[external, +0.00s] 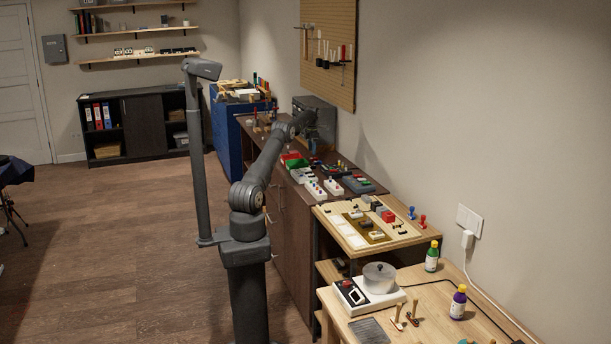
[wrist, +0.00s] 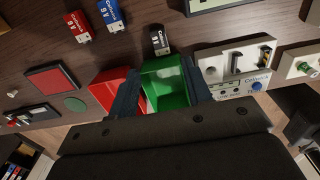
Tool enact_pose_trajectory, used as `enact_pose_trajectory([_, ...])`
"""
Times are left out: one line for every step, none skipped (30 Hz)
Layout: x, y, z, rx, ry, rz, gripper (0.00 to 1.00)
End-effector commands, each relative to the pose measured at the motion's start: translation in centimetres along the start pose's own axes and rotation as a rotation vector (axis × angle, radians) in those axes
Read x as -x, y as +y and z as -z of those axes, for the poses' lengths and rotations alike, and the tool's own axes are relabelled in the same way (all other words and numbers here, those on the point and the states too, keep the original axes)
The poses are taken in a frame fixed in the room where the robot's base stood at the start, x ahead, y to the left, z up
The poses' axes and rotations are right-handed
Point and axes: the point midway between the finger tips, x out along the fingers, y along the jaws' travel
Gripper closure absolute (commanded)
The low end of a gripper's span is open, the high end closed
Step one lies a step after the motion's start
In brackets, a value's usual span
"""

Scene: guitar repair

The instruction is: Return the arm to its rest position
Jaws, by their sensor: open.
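My arm (external: 262,172) reaches from its pedestal toward the far part of the dark workbench in the external view. My gripper (wrist: 163,92) is open in the wrist view, with its two dark fingers apart and nothing held between them. In the external view the green bin (external: 298,163) sits on the bench below my forearm; the fingers are too small to make out there.
In the wrist view, a black 9V battery (wrist: 160,42), a red battery (wrist: 77,25) and a blue battery (wrist: 112,14) lie around the bins. A pegboard wall (external: 328,50) rises behind the bench. The floor (external: 120,240) at left is largely clear.

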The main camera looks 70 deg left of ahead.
Motion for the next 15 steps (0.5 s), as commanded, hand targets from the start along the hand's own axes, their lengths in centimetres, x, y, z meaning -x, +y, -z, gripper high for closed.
enact_pose_trajectory([-1.1, -0.1, 0.1, 0.000, 0.002, 0.003, 0.55])
enact_pose_trajectory([-1.8, -0.1, 0.1, 0.000, 0.003, 0.004, 0.55])
enact_pose_trajectory([-2.6, -0.1, 0.1, 0.000, 0.002, 0.003, 0.55])
enact_pose_trajectory([-3.2, -0.1, 0.1, 0.000, 0.003, 0.004, 0.55])
enact_pose_trajectory([-3.8, -0.1, 0.1, 0.000, 0.002, 0.002, 0.55])
enact_pose_trajectory([-4.6, -0.1, 0.1, -0.001, 0.002, 0.003, 0.55])
enact_pose_trajectory([-5.2, -0.1, 0.1, -0.001, 0.002, 0.002, 0.55])
enact_pose_trajectory([-5.8, -0.1, 0.1, -0.001, 0.001, 0.002, 0.55])
enact_pose_trajectory([-6.6, -0.1, 0.1, -0.001, 0.001, 0.002, 0.55])
enact_pose_trajectory([-7.2, -0.1, 0.1, -0.001, 0.001, 0.002, 0.55])
enact_pose_trajectory([-7.8, -0.1, 0.1, -0.001, 0.002, 0.003, 0.55])
enact_pose_trajectory([-8.5, -0.1, 0.1, -0.001, 0.001, 0.002, 0.55])
enact_pose_trajectory([-9.0, -0.1, 0.1, -0.001, 0.001, 0.002, 0.55])
enact_pose_trajectory([-9.5, -0.1, 0.1, -0.001, 0.001, 0.002, 0.55])
enact_pose_trajectory([-8.8, 0.0, 0.0, -0.001, -0.003, -0.003, 0.55])
